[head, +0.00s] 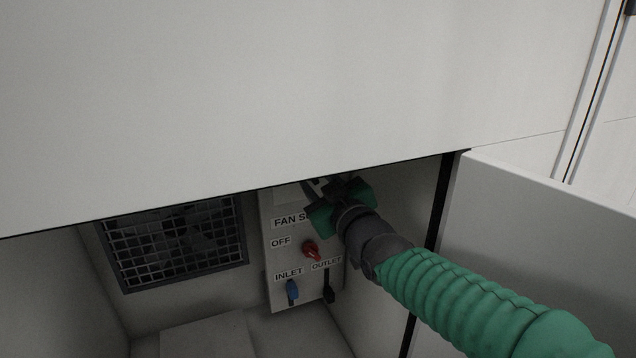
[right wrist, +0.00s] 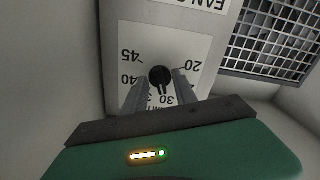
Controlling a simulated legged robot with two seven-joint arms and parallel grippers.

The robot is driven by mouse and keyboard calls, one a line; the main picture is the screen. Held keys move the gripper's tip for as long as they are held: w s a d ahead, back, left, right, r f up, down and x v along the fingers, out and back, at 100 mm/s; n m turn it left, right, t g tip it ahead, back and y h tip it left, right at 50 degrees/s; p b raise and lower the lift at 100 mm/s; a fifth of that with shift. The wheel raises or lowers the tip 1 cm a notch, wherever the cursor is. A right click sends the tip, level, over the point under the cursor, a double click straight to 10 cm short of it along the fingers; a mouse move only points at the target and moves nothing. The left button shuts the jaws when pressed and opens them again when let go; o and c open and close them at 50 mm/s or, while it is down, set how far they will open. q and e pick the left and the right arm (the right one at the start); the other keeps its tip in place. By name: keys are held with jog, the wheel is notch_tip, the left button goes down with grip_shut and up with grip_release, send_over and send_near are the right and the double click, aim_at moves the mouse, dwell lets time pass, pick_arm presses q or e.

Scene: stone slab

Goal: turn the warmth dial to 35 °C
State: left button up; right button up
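The warmth dial, a round black knob (right wrist: 160,77), sits on a white scale plate (right wrist: 143,38) that appears upside down in the right wrist view. The numbers 45, 40, 30 and 20 are partly readable around it. Its pointer seems to face the lower side near the 30 mark; the exact value is unclear. My right gripper (right wrist: 159,84) is open, with one finger on each side of the knob and small gaps showing. In the head view my right gripper (head: 340,198) covers the upper panel and hides the dial. My left gripper is not in view.
The control panel (head: 281,250) also carries a red fan knob (head: 311,250), a blue inlet lever (head: 292,291) and a black outlet lever (head: 329,287). A grilled fan (head: 172,243) is to the left. An overhanging white panel (head: 250,100) and an open door (head: 530,215) bound the recess.

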jog(key=shift+a, duration=0.15)
jog(key=shift+c, duration=0.3)
jog(key=shift+s, duration=0.1)
jog(key=shift+c, duration=1.3)
jog(key=shift+d, duration=0.25)
grip_shut()
jog(key=shift+a, duration=0.1)
jog(key=m, duration=0.4)
jog(key=shift+f+p, duration=0.1)
jog(key=shift+p, duration=0.25)
jog(key=shift+f+m+p, duration=0.1)
jog(key=shift+m+p, duration=0.3)
jog(key=shift+m, duration=1.9)
